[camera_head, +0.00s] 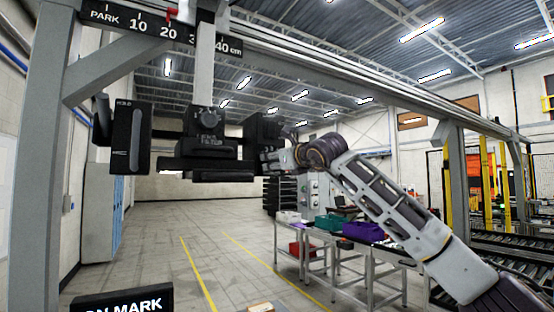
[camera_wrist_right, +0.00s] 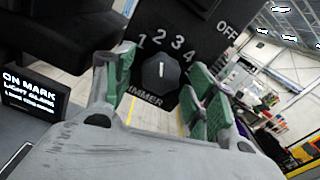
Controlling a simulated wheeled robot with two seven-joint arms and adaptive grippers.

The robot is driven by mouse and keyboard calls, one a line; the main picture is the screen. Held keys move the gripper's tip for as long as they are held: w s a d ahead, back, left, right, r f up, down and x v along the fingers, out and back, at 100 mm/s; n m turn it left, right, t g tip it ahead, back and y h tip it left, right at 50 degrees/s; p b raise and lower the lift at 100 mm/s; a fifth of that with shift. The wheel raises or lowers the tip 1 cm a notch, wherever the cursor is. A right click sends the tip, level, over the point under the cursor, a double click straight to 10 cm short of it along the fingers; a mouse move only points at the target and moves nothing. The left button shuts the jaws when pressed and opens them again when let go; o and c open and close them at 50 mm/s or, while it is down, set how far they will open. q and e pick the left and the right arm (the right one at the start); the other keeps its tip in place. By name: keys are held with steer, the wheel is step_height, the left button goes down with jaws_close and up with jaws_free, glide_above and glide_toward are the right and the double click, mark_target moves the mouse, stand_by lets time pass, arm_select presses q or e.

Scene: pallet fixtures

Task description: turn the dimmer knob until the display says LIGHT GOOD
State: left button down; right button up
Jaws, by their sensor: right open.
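The dimmer knob (camera_wrist_right: 160,73) is dark and faceted, on a black panel (camera_wrist_right: 205,38) marked 1 to 4 and OFF. Its white mark points roughly at 2. My right gripper (camera_wrist_right: 161,84) is open, its green-padded fingers on either side of the knob with gaps visible; contact cannot be told. In the head view my right gripper (camera_head: 270,158) is at the right end of the dark hanging fixture, partly hidden. The display (camera_wrist_right: 33,93) reads ON MARK, and its second line appears to read LIGHT GLARE; the last line is blurred. In the head view only the display's top (camera_head: 122,303) shows. My left gripper is out of view.
An overhead beam with a cm scale (camera_head: 155,25) carries the dark fixture (camera_head: 205,150); a red pointer (camera_head: 171,13) sits near 20. Grey posts (camera_head: 37,160) stand at the sides. Tables with a green bin (camera_head: 328,223) and purple bin (camera_head: 363,231) stand behind my right arm.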

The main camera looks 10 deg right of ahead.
steer(key=c, duration=1)
steer(key=shift+c, duration=0.2)
steer(key=shift+n, duration=3)
steer(key=o, duration=1)
steer(key=shift+o, duration=0.2)
